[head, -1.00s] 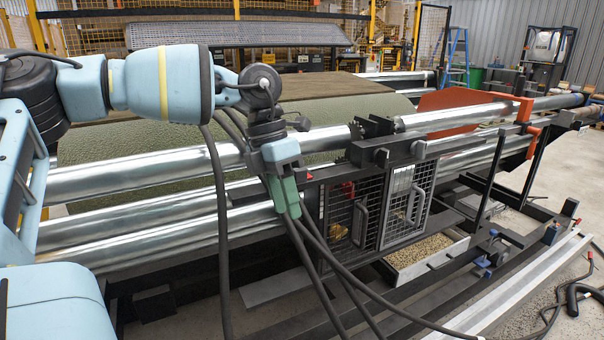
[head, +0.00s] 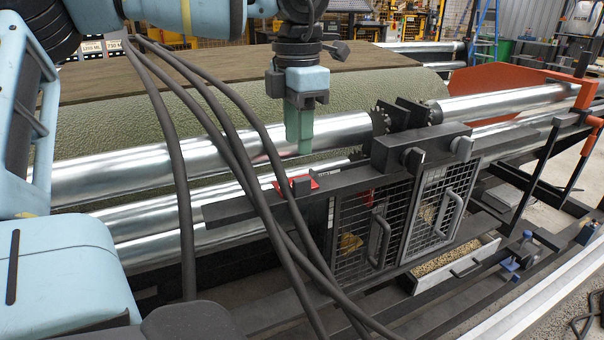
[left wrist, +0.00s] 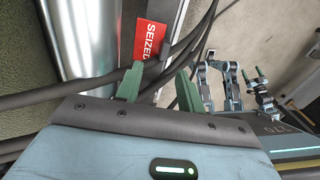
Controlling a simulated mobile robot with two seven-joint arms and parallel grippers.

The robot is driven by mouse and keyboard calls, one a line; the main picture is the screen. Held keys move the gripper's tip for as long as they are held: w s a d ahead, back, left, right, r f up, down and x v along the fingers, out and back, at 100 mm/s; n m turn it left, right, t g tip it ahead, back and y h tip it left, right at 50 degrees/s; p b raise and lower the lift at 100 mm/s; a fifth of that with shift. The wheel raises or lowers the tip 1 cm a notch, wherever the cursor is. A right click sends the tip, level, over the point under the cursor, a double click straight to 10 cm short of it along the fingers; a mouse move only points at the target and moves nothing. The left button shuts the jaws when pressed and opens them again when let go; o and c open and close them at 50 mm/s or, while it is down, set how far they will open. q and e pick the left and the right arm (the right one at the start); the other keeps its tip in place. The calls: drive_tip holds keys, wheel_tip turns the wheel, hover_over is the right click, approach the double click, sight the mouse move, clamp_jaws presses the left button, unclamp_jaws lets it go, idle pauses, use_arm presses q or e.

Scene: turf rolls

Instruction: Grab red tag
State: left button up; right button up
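The red tag (head: 312,183) lies by the dark bar at the front of the machine, just below the left gripper in the head view. My left gripper (head: 304,150) points down with green fingers, above and slightly behind the tag in the head view. In the left wrist view the left gripper (left wrist: 157,76) has its fingers apart, with the tag beyond them and nothing held. Small arm-like parts with green tips in that view may be my right arm, too small to read.
Shiny rollers (head: 250,145) run across behind the tag, with green turf (head: 210,110) beyond. Black cables (head: 262,215) hang in front. A black clamp block (head: 412,148) stands to the right, above mesh doors (head: 362,230).

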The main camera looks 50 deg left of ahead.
sight(300, 179)
use_arm(q)
drive_tip(key=shift+s, duration=0.15)
drive_tip(key=shift+d+f, duration=0.1)
drive_tip(key=shift+f, duration=1.15)
drive_tip(key=shift+d+f, duration=0.15)
drive_tip(key=shift+f, duration=1.15)
drive_tip(key=shift+d+f, duration=0.1)
drive_tip(key=shift+f, duration=1.15)
clamp_jaws()
